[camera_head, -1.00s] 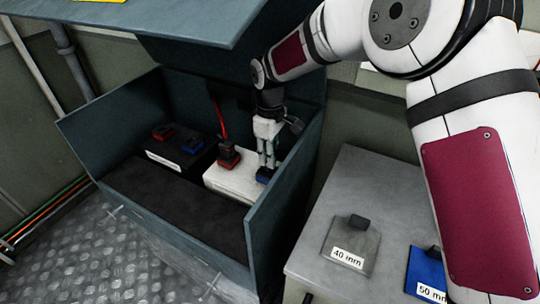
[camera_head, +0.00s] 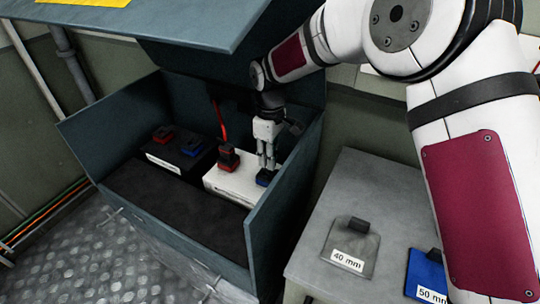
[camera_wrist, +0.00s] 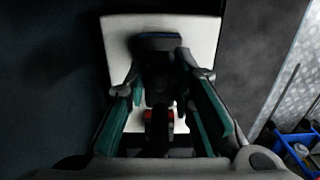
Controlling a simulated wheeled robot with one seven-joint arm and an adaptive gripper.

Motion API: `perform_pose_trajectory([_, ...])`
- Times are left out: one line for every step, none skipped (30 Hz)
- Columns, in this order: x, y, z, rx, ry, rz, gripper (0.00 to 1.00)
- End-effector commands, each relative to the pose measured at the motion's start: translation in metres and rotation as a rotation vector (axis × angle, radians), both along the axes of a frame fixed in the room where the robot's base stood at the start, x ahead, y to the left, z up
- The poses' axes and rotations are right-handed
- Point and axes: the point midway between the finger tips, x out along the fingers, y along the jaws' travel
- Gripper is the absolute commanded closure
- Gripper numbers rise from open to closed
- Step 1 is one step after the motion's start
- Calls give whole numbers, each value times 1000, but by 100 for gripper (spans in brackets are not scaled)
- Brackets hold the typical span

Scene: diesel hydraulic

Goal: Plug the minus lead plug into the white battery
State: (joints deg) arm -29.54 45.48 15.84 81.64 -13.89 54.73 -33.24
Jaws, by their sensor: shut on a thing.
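The white battery (camera_head: 236,187) sits in the open blue-grey box; its pale top also shows in the wrist view (camera_wrist: 120,42). A red plug or terminal (camera_head: 228,158) stands on its left part, with a red cable rising behind. My gripper (camera_head: 266,166) points down over its right part, at a blue terminal (camera_head: 264,179). In the wrist view my gripper (camera_wrist: 165,100) is shut on a dark piece (camera_wrist: 160,72), which I take as the minus lead plug. It is mostly in shadow; whether it is seated in the blue terminal cannot be told.
A black battery (camera_head: 180,157) with red and blue terminals stands to the left. A grey cabinet with labelled plates (camera_head: 350,248) stands right.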

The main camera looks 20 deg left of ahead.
Motion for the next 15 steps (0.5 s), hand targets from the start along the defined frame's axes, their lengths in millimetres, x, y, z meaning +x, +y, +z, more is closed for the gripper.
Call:
perform_pose_trajectory([0,0,0,0,0,0,100])
perform_pose_trajectory([0,0,0,0,0,0,100])
perform_pose_trajectory([0,0,0,0,0,0,100])
perform_pose_trajectory([0,0,0,0,0,0,100])
perform_pose_trajectory([0,0,0,0,0,0,100])
perform_pose_trajectory([0,0,0,0,0,0,100])
perform_pose_trajectory([0,0,0,0,0,0,100])
perform_pose_trajectory([0,0,0,0,0,0,100])
perform_pose_trajectory([0,0,0,0,0,0,100])
perform_pose_trajectory([0,0,-1,0,0,0,100])
perform_pose_trajectory([0,0,-1,0,0,0,100])
perform_pose_trajectory([0,0,-2,0,0,0,100])
perform_pose_trajectory([0,0,-2,0,0,0,100])
perform_pose_trajectory([0,0,-3,0,0,0,100])
perform_pose_trajectory([0,0,-3,0,0,0,100])
